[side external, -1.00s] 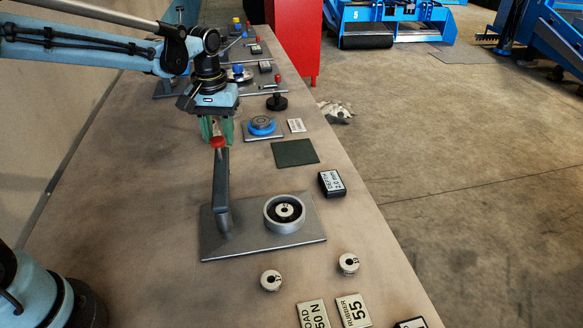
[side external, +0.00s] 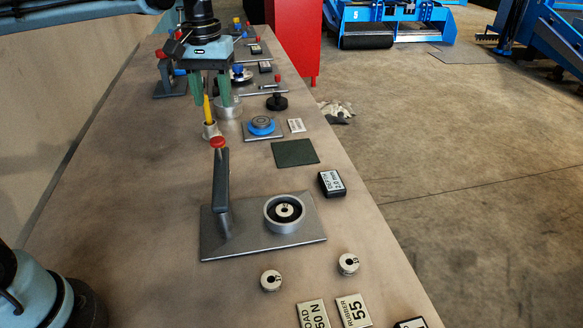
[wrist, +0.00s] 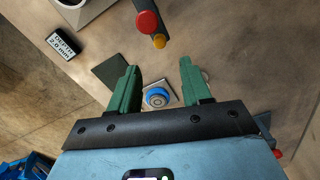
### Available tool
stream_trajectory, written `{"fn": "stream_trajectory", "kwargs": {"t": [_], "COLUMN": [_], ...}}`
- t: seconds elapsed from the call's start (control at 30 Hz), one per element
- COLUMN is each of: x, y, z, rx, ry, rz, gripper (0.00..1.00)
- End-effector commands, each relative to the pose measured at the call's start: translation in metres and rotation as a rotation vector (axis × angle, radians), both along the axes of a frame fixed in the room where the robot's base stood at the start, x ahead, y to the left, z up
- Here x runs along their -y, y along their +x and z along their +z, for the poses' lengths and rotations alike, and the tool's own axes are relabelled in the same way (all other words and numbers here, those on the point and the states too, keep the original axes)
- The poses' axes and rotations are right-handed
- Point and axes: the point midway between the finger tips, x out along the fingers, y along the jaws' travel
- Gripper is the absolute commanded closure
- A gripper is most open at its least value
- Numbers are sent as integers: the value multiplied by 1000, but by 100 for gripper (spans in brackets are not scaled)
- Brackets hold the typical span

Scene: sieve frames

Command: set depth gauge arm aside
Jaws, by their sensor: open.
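The depth gauge arm (side external: 221,182) is a dark upright bar with a red knob (side external: 218,142) on top. It stands at the left of a grey metal plate (side external: 263,243), beside a metal ring (side external: 283,225) with a small round piece inside. In the wrist view the red knob (wrist: 146,22) shows near the top edge, beyond my fingers. My gripper (side external: 211,102) is open and empty, raised behind the arm and apart from it. Its green fingers (wrist: 159,70) are spread wide in the wrist view.
A yellow-handled tool (side external: 207,110) stands in a small metal cup just below my gripper, near a wider metal cylinder (side external: 228,107). A blue round piece (side external: 262,126), a dark green mat (side external: 295,153) and a depth label block (side external: 331,184) lie rightward. Bench left of the plate is clear.

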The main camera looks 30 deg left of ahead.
Motion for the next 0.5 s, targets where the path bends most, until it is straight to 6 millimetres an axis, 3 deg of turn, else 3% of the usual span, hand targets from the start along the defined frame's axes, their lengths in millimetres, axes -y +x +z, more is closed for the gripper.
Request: {"fn": "stream_trajectory", "kwargs": {"t": [0.2, 0.5], "x": [0, 0], "y": [0, 0], "z": [22, 27], "rx": [0, 0], "ry": [0, 0], "rz": [0, 0], "gripper": [52, 52]}}
